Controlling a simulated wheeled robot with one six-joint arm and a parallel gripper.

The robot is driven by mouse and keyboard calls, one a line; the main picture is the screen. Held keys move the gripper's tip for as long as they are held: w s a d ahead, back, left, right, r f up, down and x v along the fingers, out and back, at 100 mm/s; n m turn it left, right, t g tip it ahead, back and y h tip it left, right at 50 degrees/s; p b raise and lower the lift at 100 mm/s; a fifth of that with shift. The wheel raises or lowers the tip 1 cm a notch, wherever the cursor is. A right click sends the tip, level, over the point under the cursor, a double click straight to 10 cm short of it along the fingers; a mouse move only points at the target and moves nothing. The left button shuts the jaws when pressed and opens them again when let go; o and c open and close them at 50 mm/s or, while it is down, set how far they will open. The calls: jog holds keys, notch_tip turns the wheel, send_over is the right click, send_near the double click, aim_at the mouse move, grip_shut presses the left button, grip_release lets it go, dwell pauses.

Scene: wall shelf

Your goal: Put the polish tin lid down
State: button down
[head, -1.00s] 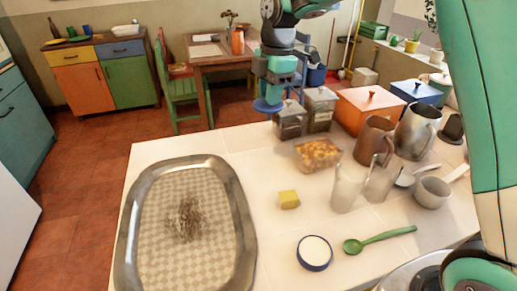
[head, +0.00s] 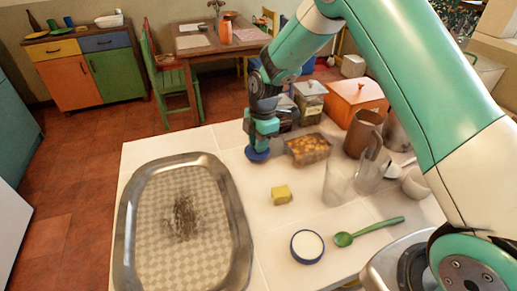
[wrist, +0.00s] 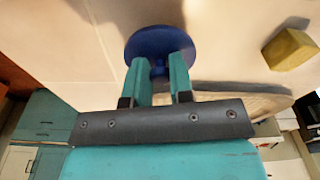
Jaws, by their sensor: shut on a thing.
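The polish tin lid (head: 257,155) is a round dark-blue disc with a small knob, also seen in the wrist view (wrist: 155,42). My gripper (head: 262,142) points down and is shut on the lid's knob; its two teal fingers (wrist: 160,72) show on either side of it. The lid is low over the far part of the white counter; I cannot tell whether it touches. The open blue-rimmed tin with white contents (head: 307,247) stands on the counter nearer the front.
A yellow block (head: 281,194) lies right of the lid on the counter (head: 285,225). A large metal tray (head: 128,240) is at left. A food-filled container (head: 308,149), glass jars (head: 310,102) and glasses (head: 335,184) stand to the right. A green spoon (head: 370,231) lies near the tin.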

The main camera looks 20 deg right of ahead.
jog(key=shift+f, duration=1.6)
jog(key=shift+f, duration=0.1)
jog(key=c, duration=1)
grip_release()
notch_tip(320, 180, up, 12)
jog(key=d+b, duration=0.1)
jog(key=b, duration=0.1)
jog(key=s+a+r+m+y, duration=0.1)
jog(key=s+a+r+m, duration=0.35)
jog(key=s+r, duration=0.5)
jog(key=s+a+r+m+y, duration=0.1)
jog(key=s+m, duration=0.8)
jog(key=s, duration=1.2)
jog(key=shift+s+a+r+y, duration=0.2)
jog(key=shift+s+r+y, duration=0.1)
jog(key=shift+s+y, duration=0.1)
jog(key=shift+w, duration=0.1)
